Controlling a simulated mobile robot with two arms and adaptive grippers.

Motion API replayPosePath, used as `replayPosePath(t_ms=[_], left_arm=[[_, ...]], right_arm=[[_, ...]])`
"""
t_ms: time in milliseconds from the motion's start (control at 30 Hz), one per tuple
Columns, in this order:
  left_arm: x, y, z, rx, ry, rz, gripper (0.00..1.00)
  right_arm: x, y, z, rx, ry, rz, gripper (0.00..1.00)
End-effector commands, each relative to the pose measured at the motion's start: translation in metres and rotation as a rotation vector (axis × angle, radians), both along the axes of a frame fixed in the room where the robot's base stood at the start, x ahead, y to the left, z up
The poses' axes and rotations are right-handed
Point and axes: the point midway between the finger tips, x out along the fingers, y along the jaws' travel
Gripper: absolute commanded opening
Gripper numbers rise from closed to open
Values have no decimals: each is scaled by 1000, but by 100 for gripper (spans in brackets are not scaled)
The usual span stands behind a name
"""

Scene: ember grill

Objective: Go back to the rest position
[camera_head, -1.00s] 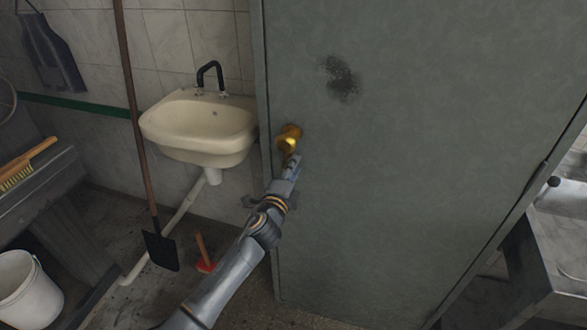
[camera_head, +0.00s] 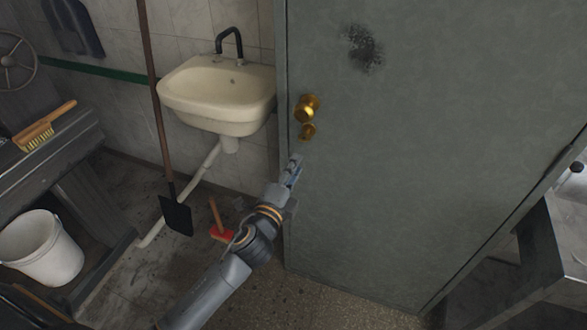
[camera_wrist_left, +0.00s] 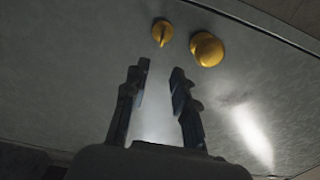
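A grey-green door (camera_head: 430,150) stands in front of me with a round brass knob (camera_head: 306,108) near its left edge. A smaller brass latch piece (camera_head: 307,131) sits just below the knob. My left gripper (camera_head: 296,160) is below this hardware and apart from it. In the left wrist view my left gripper (camera_wrist_left: 157,80) has its two fingers spread with nothing between them. The knob (camera_wrist_left: 207,50) and the latch piece (camera_wrist_left: 162,32) show beyond the fingertips. My right gripper is in neither view.
A cream sink (camera_head: 218,95) is on the tiled wall left of the door. A long-handled shovel (camera_head: 176,215) and a red-headed tool (camera_head: 221,234) stand near it. A white bucket (camera_head: 42,250) and a bench with a brush (camera_head: 40,135) are at the left.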

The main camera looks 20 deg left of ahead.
Motion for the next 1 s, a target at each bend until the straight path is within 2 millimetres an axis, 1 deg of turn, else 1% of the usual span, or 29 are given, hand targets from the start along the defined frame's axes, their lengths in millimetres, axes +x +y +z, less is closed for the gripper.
replayPosePath(t_ms=[467,533,567,667,700,767,800,867,900,967,1000], left_arm=[[0,0,-2,-1,3,1,27],[0,1,-11,-12,22,2,27],[0,2,-19,-23,39,4,27],[-3,6,-64,-82,131,14,27],[-5,8,-90,-117,182,23,27],[-14,13,-133,-179,269,40,27],[-22,15,-163,-225,330,57,27],[-36,19,-207,-295,419,86,27],[-49,22,-236,-342,478,109,27],[-70,26,-277,-411,561,150,27],[-85,29,-303,-457,616,180,27]], right_arm=[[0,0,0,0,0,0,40],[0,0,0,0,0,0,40],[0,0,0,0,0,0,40],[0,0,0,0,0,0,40],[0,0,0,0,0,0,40],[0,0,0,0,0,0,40],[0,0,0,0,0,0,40],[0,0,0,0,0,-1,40],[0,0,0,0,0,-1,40],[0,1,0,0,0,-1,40],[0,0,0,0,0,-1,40]])
